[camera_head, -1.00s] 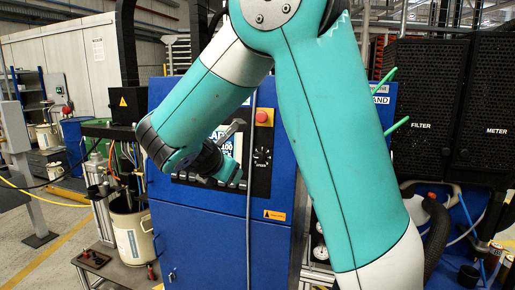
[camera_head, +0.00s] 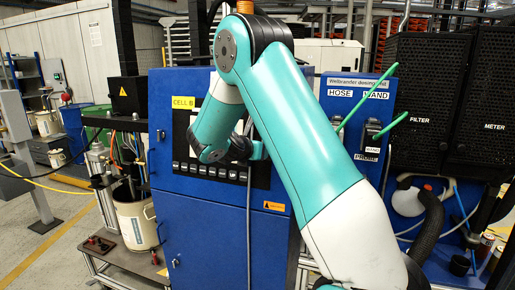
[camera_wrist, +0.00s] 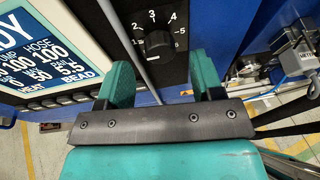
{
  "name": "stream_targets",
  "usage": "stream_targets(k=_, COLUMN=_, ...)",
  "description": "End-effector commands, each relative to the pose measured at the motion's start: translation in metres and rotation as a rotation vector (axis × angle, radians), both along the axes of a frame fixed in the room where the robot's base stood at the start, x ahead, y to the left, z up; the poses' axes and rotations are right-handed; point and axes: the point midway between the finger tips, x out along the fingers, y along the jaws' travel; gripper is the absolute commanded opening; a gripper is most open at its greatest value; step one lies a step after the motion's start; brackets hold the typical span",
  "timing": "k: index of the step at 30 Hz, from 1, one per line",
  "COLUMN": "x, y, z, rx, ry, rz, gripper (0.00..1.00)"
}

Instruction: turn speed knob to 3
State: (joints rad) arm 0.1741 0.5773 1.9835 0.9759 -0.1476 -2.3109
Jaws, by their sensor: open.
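In the head view my gripper (camera_head: 257,150) is partly hidden by my arm, in front of the blue cabinet.
A lit display (camera_wrist: 42,50) with a row of buttons is left of the knob. A thin grey cable (camera_wrist: 128,42) runs diagonally close beside the knob. A bucket (camera_head: 137,222) stands at left.

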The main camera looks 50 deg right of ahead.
Motion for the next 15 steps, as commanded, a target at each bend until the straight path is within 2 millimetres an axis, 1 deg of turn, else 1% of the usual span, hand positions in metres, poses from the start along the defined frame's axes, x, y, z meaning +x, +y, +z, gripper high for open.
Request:
stream_targets(k=1, x=0.002, y=-0.008, z=-0.001, rx=0.001, ry=0.001, rz=-0.003, gripper=0.61)
stream_targets(k=3, x=0.005, y=-0.015, z=-0.005, rx=0.000, ry=0.000, rz=-0.002, gripper=0.61)
stream_targets(k=6, x=0.007, y=-0.022, z=-0.009, rx=0.001, ry=0.001, rz=-0.001, gripper=0.61)
stream_targets(k=15, x=0.009, y=-0.025, z=-0.011, rx=0.000, ry=-0.001, rz=0.002, gripper=0.61)
